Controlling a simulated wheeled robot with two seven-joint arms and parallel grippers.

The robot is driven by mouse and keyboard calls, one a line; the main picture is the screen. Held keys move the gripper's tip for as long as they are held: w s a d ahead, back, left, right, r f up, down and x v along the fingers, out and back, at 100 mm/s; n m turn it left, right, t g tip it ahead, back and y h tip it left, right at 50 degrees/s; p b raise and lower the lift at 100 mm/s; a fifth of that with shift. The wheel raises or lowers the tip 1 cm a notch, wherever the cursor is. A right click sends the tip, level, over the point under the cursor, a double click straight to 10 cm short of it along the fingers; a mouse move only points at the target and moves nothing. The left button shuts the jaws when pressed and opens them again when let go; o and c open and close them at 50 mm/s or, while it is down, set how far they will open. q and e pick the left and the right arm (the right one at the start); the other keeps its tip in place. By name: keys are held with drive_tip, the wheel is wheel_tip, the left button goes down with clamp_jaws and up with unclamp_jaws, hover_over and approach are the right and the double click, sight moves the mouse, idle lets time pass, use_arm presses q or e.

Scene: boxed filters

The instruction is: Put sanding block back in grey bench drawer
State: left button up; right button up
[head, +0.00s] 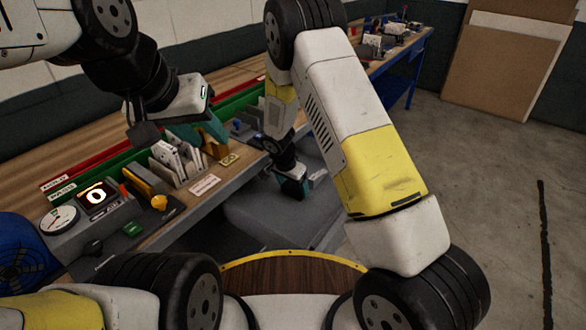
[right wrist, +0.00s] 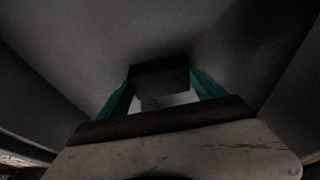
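The grey drawer (head: 265,222) is pulled out from the bench front. My right gripper (head: 294,190) reaches down into it from above. In the right wrist view its teal fingers (right wrist: 162,88) press against both ends of a dark block, seemingly the sanding block (right wrist: 160,74). Grey drawer surfaces (right wrist: 85,45) surround it there. Whether the block touches the drawer floor is not clear. In the head view the block is hidden by the gripper. My left gripper (head: 198,133) hangs over the bench near the racked packets, its teal fingers apart, with nothing seen between them.
The wooden bench (head: 45,150) carries white packets (head: 175,160) in a rack, a round gauge (head: 60,220), a lit display (head: 97,196) and a yellow knob (head: 159,202). A blue bench (head: 402,62) stands behind.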

drive_tip(key=o, duration=0.4)
drive_tip(key=shift+o, duration=0.2)
drive_tip(key=v, duration=1.2)
drive_tip(key=s+d+r+n+y, duration=0.1)
drive_tip(key=s+d+r, duration=0.35)
drive_tip(key=r, duration=0.35)
drive_tip(key=s+d+r+n+y, duration=0.1)
drive_tip(key=s+d+r, duration=0.3)
drive_tip(key=r, duration=0.5)
drive_tip(key=s+d+r+n+t+y, duration=0.1)
drive_tip(key=s+d+r+n, duration=0.2)
drive_tip(key=s, duration=0.5)
drive_tip(key=s+d+r+n+t+y, duration=0.1)
drive_tip(key=s+d+r+n+t, duration=0.1)
drive_tip(key=s+r, duration=0.4)
drive_tip(key=shift+s+d+r+n, duration=0.25)
drive_tip(key=shift+s+d+n, duration=0.15)
drive_tip(key=shift+s+d, duration=0.6)
drive_tip(key=shift+s+a, duration=0.1)
drive_tip(key=shift+a, duration=0.1)
